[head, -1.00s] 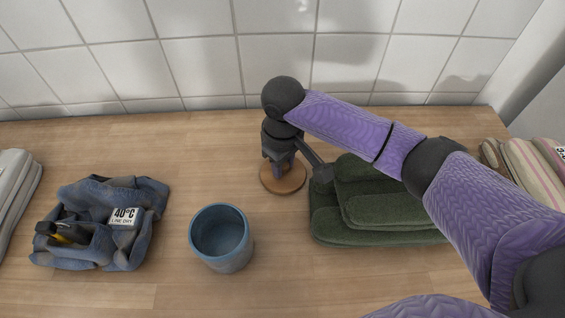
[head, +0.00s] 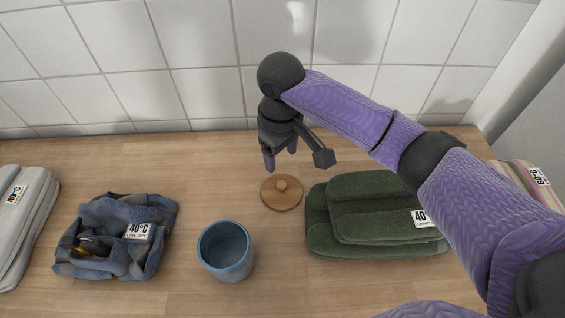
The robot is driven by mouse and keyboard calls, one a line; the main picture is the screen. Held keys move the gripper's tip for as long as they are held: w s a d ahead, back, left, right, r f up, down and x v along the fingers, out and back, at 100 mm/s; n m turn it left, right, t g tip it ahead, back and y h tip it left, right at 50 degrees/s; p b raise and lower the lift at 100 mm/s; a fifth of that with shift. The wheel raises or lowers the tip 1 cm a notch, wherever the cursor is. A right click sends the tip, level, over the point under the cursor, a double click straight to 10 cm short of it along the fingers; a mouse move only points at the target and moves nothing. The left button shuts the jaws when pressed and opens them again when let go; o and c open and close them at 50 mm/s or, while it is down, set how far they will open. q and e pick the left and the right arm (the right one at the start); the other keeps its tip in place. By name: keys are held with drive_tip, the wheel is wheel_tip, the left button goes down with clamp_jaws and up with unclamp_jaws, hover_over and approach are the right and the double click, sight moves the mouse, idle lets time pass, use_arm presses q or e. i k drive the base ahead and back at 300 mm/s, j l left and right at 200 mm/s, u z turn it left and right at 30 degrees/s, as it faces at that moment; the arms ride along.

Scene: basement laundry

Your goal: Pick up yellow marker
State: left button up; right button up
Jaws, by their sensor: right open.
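A small yellow bit (head: 83,252), perhaps part of the yellow marker, shows in the folds of a crumpled blue cloth (head: 150,258) at the left of the counter. Most of it is hidden, so I cannot tell its full shape. My right gripper (head: 281,162) is open and empty, pointing down above and just behind a round wooden lid with a knob (head: 281,193). It is well to the right of the cloth. My left gripper is out of view.
A blue cup (head: 227,252) stands between the cloth and folded green towels (head: 345,240). Grey folded towels (head: 38,235) lie at far left and striped ones (head: 517,172) at right. A tiled wall (head: 200,50) closes off the back. The counter behind the cup is clear.

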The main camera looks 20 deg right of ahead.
sight(72, 242)
drive_tip(key=k, duration=1.5)
